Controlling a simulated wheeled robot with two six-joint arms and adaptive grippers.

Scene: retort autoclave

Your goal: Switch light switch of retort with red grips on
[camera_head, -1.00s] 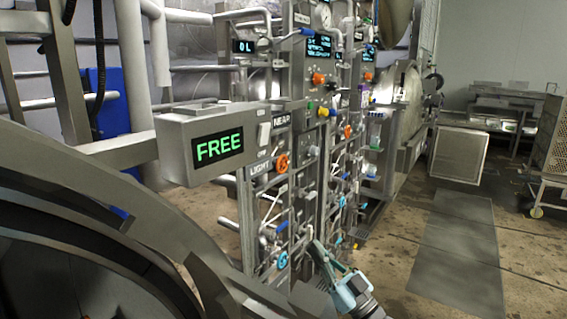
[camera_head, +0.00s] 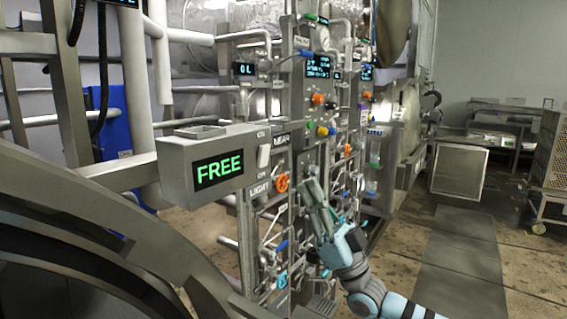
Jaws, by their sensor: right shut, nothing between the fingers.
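A grey box with a green FREE display (camera_head: 218,170) stands out from the panel in the middle left. On its right face is a white light switch (camera_head: 264,156), with small lettering above and below it and a LIGHT label (camera_head: 260,188) beneath. I cannot tell which way the switch is set. My right gripper (camera_head: 312,190) is shut and empty, pointing up in front of the valve panel, to the right of and below the switch, apart from it. My left gripper is not in view. Red grips cannot be made out.
An orange valve wheel (camera_head: 282,183) sits between the switch and my right gripper. Pipes, knobs and a blue valve wheel (camera_head: 282,280) crowd the panel. A large curved metal rim (camera_head: 110,215) fills the lower left. The floor at right is clear beside a mesh cart (camera_head: 548,165).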

